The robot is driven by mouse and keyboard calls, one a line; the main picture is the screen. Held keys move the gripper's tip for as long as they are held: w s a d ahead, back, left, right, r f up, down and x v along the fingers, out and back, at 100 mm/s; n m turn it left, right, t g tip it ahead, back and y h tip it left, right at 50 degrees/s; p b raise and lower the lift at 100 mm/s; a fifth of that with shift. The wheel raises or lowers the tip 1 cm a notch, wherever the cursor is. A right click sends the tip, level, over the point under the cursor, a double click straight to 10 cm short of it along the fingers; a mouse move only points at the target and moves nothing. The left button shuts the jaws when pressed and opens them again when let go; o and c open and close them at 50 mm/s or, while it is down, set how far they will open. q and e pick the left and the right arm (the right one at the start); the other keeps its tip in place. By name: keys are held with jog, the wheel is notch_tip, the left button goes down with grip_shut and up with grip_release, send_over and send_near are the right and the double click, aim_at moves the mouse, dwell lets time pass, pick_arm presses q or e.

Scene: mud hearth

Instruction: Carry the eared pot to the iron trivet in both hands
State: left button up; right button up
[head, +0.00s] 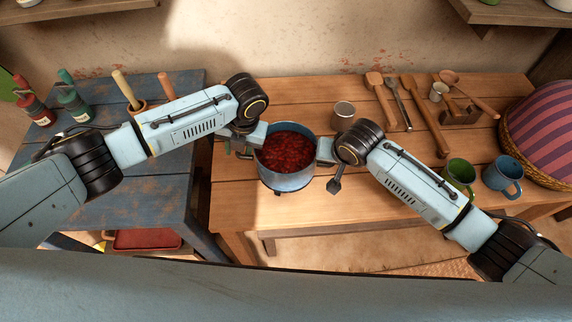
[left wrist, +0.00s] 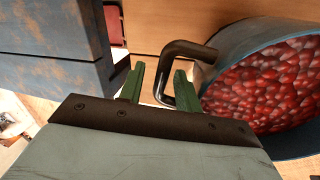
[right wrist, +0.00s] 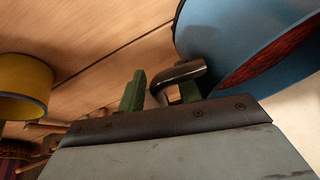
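The blue eared pot (head: 287,182), full of red beans, stands upright near the front edge of the wooden table, between my grippers. Small dark feet show under it; I cannot tell whether they are the iron trivet's, and no trivet shows elsewhere. In the left wrist view, my left gripper (left wrist: 160,82) is open, with the bar of one dark ear (left wrist: 192,48) between its green fingers and gaps beside it. In the right wrist view, my right gripper (right wrist: 160,90) is open, with the other ear (right wrist: 182,70) between its fingers. The right ear is hidden in the head view.
A worn blue table (head: 130,205) stands at left, with bottles (head: 74,104) at its back. Behind and right of the pot are a metal cup (head: 343,114), wooden utensils (head: 425,112), a green mug (head: 459,172), a blue mug (head: 503,175) and a cloth-covered basket (head: 545,130).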

jog(key=shift+r, duration=0.2)
pick_arm(q)
jog(key=v, duration=1.2)
pick_arm(e)
jog(key=v, duration=1.1)
jog(key=shift+s+r, duration=0.25)
jog(key=shift+s, duration=0.05)
